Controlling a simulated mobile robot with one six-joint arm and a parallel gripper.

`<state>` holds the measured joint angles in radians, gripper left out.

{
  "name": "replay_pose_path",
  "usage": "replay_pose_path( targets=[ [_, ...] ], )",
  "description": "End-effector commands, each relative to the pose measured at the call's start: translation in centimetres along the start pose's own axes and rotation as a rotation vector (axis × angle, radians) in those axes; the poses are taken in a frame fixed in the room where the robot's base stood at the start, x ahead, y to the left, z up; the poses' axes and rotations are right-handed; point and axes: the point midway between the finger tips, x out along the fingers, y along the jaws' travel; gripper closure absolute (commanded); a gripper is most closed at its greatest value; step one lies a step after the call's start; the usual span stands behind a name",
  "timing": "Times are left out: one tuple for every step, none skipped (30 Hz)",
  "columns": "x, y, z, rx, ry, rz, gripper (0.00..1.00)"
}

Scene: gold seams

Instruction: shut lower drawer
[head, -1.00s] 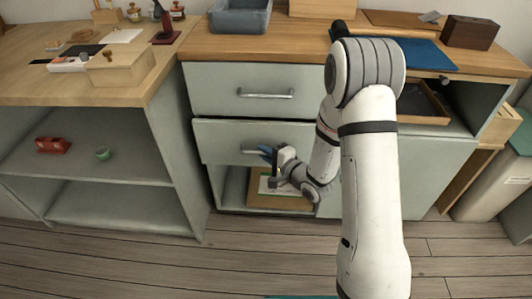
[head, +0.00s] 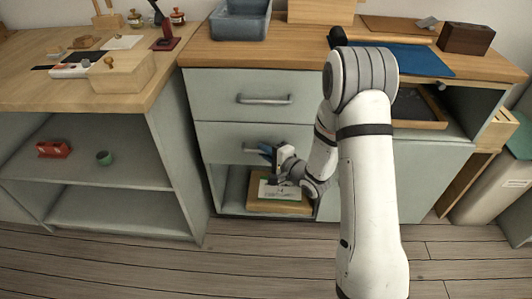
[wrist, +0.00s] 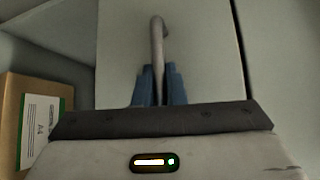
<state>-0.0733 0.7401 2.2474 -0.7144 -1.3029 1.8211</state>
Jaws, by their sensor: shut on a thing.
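The lower drawer (head: 222,140) is the grey-green front below the upper drawer (head: 222,88) in the head view. It looks flush or nearly flush with the cabinet; a small gap I cannot rule out. Its bar handle (head: 250,150) is partly hidden by my gripper (head: 266,151). In the wrist view, the blue fingers of my gripper (wrist: 160,86) are closed around the metal handle (wrist: 157,42), against the plain drawer front (wrist: 203,55).
Below the drawer is an open compartment holding a cardboard box (head: 290,206) with a paper label; it also shows in the wrist view (wrist: 14,115). A shelf unit (head: 75,170) stands at left. The wooden floor (head: 200,270) in front is clear.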

Motion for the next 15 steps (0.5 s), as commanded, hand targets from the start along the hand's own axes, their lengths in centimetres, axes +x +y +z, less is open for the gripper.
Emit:
replay_pose_path(
  targets=[
    [0.2,-0.3,-0.3,-0.004,0.005,-0.007,1.0],
    [0.2,-0.3,-0.3,-0.004,0.006,-0.008,0.88],
    [0.2,-0.3,-0.3,-0.005,0.006,-0.008,0.84],
    [0.2,-0.3,-0.3,-0.005,0.006,-0.008,0.82],
    [0.2,-0.3,-0.3,-0.005,0.006,-0.008,0.8],
    [0.2,-0.3,-0.3,-0.005,0.006,-0.008,0.8],
    [0.2,-0.3,-0.3,-0.005,0.005,-0.008,0.8],
    [0.2,-0.3,-0.3,-0.005,0.005,-0.008,0.8],
    [0.2,-0.3,-0.3,-0.005,0.005,-0.009,0.8],
    [0.2,-0.3,-0.3,-0.005,0.005,-0.009,0.8],
    [0.2,-0.3,-0.3,-0.005,0.005,-0.009,0.8],
    [0.1,-0.4,-0.3,-0.005,0.005,-0.009,0.8],
    [-0.1,-0.4,-0.3,-0.005,0.006,-0.008,0.8],
    [-0.4,-0.4,-0.3,-0.004,0.006,-0.008,0.8],
    [-0.8,-0.4,-0.3,-0.004,0.007,-0.007,0.8]
  ],
)
